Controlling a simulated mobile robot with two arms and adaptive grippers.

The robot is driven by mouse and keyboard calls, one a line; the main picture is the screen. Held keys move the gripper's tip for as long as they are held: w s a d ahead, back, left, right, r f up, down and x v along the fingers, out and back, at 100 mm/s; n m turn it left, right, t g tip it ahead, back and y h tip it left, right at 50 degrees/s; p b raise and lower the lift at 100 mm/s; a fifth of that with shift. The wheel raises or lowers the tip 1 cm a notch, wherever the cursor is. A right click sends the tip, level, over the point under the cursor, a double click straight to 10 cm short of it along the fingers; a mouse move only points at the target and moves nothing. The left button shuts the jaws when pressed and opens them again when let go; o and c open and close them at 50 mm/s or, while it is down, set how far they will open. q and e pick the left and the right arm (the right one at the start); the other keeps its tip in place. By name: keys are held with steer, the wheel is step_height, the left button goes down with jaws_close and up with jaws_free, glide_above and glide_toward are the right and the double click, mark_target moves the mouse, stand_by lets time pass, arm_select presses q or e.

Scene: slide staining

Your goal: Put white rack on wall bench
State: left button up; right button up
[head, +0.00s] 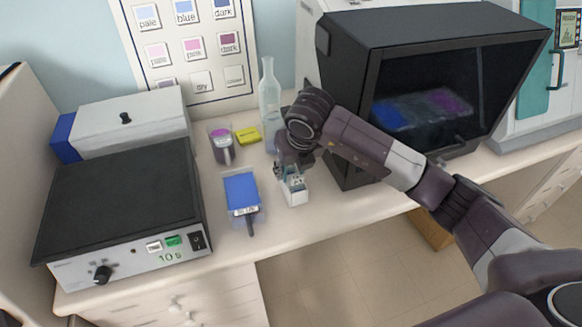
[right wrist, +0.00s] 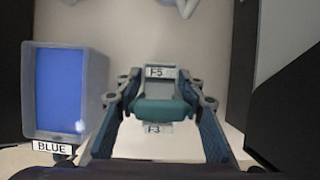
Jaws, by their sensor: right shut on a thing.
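The small white rack (head: 294,192) is at the middle of the head view, over the bench (head: 325,218) along the wall, between the blue tray and the black box. My right gripper (head: 284,170) is shut on it from above. In the right wrist view the rack (right wrist: 161,73) shows between the fingers of my right gripper (right wrist: 160,92), with labels F-5 and F-3 and a teal bar across it. I cannot tell whether its underside touches the bench. My left gripper is not in view.
A blue tray (head: 241,190) stands close on the left, also in the right wrist view (right wrist: 63,90). A glass bottle (head: 269,100), purple jar (head: 221,148) and yellow box (head: 248,135) stand behind. A black-topped hotplate (head: 120,205) is left.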

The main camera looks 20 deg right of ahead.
steer(key=shift+f, duration=0.25)
steer(key=shift+f, duration=0.15)
steer(key=o, duration=1.2)
steer(key=shift+c, duration=0.2)
